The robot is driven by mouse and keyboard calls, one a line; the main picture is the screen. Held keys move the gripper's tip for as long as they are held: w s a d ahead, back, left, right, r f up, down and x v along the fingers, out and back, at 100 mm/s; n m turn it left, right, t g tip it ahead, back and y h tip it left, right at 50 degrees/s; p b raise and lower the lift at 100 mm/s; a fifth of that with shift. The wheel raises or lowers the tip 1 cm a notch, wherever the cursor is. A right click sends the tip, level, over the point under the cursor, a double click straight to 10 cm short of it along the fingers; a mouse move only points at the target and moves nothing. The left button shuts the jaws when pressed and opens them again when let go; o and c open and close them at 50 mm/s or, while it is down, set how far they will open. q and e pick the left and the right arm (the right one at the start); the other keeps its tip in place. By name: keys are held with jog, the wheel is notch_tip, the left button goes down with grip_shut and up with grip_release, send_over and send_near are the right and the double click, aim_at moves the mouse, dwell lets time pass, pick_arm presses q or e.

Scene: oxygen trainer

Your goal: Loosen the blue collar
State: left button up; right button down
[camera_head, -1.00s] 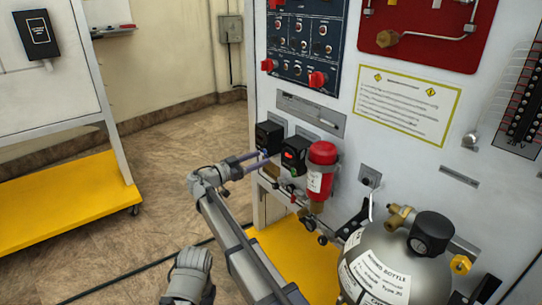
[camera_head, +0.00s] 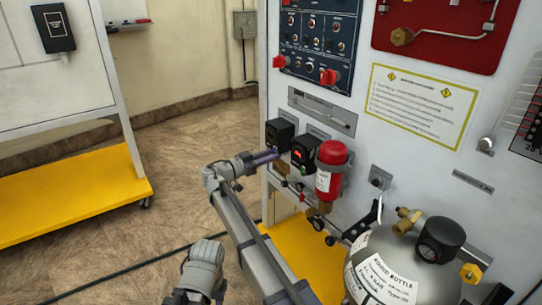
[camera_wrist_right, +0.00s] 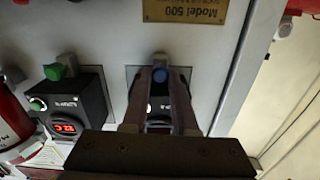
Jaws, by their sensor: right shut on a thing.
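The blue collar (camera_wrist_right: 160,75) sits at the front of a black box on the white panel. In the right wrist view it lies between the tips of my right gripper (camera_wrist_right: 162,76), which is shut on it. In the head view my right gripper (camera_head: 274,156) reaches the lower front of the left black box (camera_head: 280,134). Its fingers line up one behind the other there and hide the collar. My left gripper is not in view.
A second black box with a red display (camera_head: 304,150) and a red cylinder (camera_head: 331,170) stand close to the right of the gripper. A silver bottle (camera_head: 395,265) is lower right. A yellow-based stand (camera_head: 75,198) is at left, with open floor between.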

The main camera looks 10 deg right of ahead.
jog(key=n, duration=0.4)
dwell(0.4)
jog(key=c, duration=0.7)
grip_release()
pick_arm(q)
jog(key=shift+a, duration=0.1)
pick_arm(e)
jog(key=shift+a, duration=0.1)
